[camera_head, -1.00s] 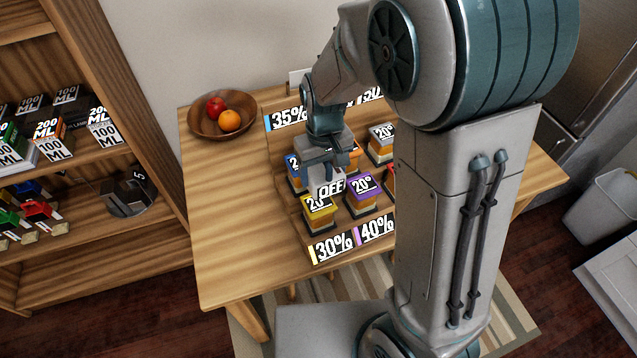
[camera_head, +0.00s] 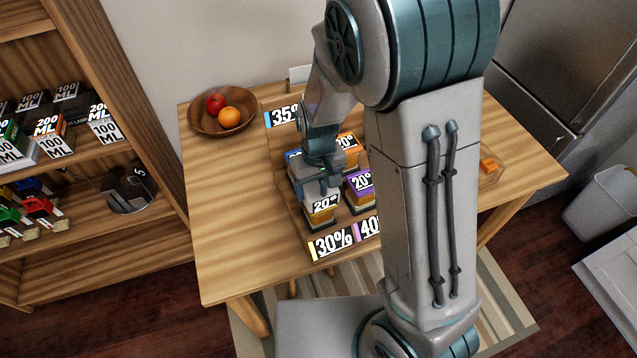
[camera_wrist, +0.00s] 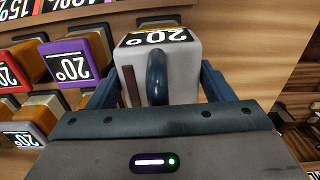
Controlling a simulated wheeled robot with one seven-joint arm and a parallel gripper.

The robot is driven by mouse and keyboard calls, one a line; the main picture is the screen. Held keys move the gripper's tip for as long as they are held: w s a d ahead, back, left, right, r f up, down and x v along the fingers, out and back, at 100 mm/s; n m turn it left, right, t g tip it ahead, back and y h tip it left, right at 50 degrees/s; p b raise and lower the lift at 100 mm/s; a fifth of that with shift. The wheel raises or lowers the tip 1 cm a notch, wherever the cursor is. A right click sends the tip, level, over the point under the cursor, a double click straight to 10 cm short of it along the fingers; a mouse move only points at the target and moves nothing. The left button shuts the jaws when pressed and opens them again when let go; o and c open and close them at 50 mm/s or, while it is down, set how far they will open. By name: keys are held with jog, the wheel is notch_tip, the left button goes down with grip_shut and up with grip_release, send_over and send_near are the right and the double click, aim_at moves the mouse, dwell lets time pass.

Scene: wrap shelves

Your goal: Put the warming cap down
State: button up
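The warming cap (camera_head: 309,203) is a pale grey box with a dark handle and a display reading 20°. It fills the middle of the wrist view (camera_wrist: 183,75). My gripper (camera_head: 317,187) is above the yellow block (camera_head: 322,216) at the front left of the stepped wooden rack. In the wrist view my gripper's fingers (camera_wrist: 160,80) lie along both sides of the cap and appear to touch it. The cap is over the yellow block, whose lower part shows beneath; whether it rests fully cannot be told.
A purple 20° block (camera_head: 360,188) stands close to the right of the cap. An orange block (camera_head: 349,144) is behind. Labels 30% (camera_head: 333,243) and 35% (camera_head: 285,117) mark the rack. A fruit bowl (camera_head: 200,126) stands at the back left. The table's left side (camera_head: 225,215) is clear.

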jog(key=shift+o, duration=1.4)
notch_tip(320, 180, up, 13)
jog(key=shift+d+f, duration=0.1)
jog(key=shift+f, duration=0.1)
jog(key=s+d+r+m+t, duration=0.3)
jog(key=s+d+r, duration=0.3)
jog(key=s+d, duration=0.5)
jog(key=shift+s+d+m, duration=0.4)
jog(key=shift+s+m, duration=0.2)
jog(key=shift+s, duration=0.3)
